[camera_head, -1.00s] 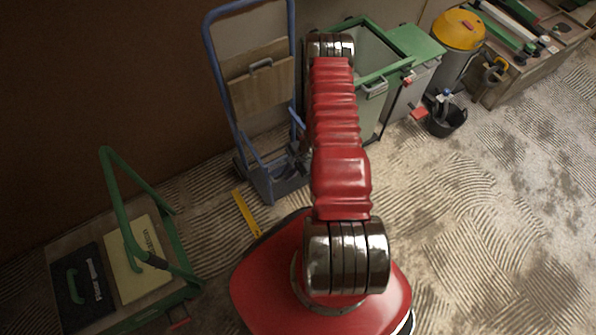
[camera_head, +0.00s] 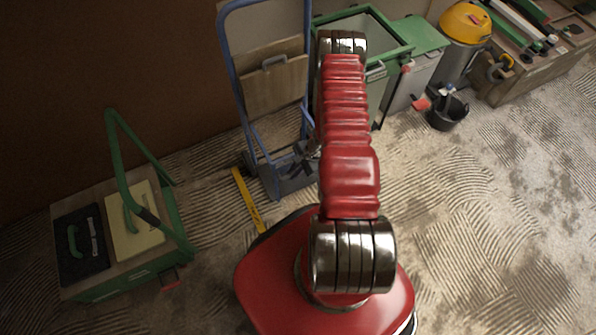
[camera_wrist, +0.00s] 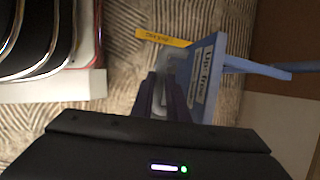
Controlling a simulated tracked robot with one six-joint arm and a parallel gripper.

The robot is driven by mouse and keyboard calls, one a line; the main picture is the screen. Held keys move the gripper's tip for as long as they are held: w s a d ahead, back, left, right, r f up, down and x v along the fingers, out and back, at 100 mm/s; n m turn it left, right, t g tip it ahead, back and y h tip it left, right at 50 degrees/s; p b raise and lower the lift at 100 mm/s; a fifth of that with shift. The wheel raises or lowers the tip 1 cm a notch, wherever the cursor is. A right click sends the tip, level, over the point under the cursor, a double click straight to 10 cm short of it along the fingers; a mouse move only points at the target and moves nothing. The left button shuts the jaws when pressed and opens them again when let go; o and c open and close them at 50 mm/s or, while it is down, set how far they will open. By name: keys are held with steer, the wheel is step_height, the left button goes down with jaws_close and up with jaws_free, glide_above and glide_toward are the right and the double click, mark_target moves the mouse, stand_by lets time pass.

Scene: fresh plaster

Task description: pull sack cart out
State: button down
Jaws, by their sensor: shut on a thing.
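The sack cart (camera_head: 292,183) is a blue tubular frame with a low base. It stands upright near the brown wall, with a brown board with a grey handle across its frame. My gripper (camera_head: 304,158) is low at the cart's right side, partly hidden by my red arm. In the wrist view, the two dark fingers of my gripper (camera_wrist: 165,98) are shut on a part of the cart, beside its blue labelled side (camera_wrist: 207,76). The exact contact is partly hidden between the fingers.
A green-handled trolley (camera_head: 180,222) stands at left. A yellow strip (camera_head: 247,200) lies on the ridged floor beside the cart. Green-topped bins (camera_head: 418,38), a yellow-topped vacuum (camera_head: 466,24) and a black bucket (camera_head: 447,115) stand at right. Floor at lower right is clear.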

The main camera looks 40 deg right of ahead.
steer(key=shift+s+a+f, duration=0.1)
steer(key=shift+s+a, duration=0.25)
steer(key=shift+s, duration=0.1)
steer(key=c, duration=1.9)
jaws_free()
steer(key=shift+d, duration=0.1)
steer(key=shift+o, duration=0.9)
steer(key=shift+d, duration=0.15)
steer(key=shift+w, duration=0.1)
steer(key=shift+d, duration=0.1)
steer(key=v, duration=1.3)
steer(key=shift+d+r, duration=0.2)
steer(key=shift+r, duration=0.15)
steer(key=shift+a, duration=0.1)
